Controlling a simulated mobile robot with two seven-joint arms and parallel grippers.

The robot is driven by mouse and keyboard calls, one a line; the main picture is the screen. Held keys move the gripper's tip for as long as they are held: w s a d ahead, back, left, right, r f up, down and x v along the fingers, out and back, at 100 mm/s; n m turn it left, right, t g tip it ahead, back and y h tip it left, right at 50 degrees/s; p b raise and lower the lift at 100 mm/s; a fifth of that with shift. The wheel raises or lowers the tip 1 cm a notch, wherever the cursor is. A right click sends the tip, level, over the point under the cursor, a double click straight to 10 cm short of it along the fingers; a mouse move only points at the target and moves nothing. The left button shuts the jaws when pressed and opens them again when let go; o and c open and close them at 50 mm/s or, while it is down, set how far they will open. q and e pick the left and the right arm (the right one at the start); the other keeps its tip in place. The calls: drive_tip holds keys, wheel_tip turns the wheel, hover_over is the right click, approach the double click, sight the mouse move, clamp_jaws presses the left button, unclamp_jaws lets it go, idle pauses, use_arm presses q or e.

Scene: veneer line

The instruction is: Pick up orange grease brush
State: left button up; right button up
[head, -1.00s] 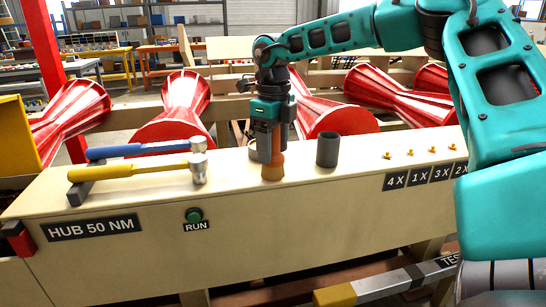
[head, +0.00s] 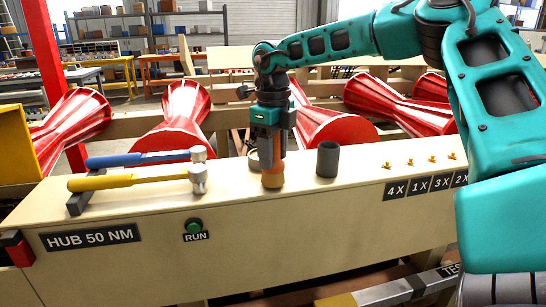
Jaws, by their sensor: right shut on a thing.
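The orange grease brush (head: 272,176) stands upright on the cream bench top (head: 228,178), in the middle of the head view. My right gripper (head: 270,142) points straight down over it and is shut on its upper part, which the fingers partly hide. The brush's lower end looks to be at the bench top; I cannot tell whether it touches. My left gripper is not in view.
A dark grey cup (head: 327,159) stands close to the right of the brush, and a grey ring (head: 253,159) close behind it. Blue (head: 140,158) and yellow (head: 130,181) torque wrenches lie to the left. Small brass fittings (head: 410,161) stand at the right. Red rollers (head: 180,115) lie behind.

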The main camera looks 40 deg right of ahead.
wheel_tip(320, 180, up, 19)
drive_tip(key=p, duration=0.2)
drive_tip(key=shift+r+p, duration=0.15)
drive_tip(key=shift+p, duration=0.15)
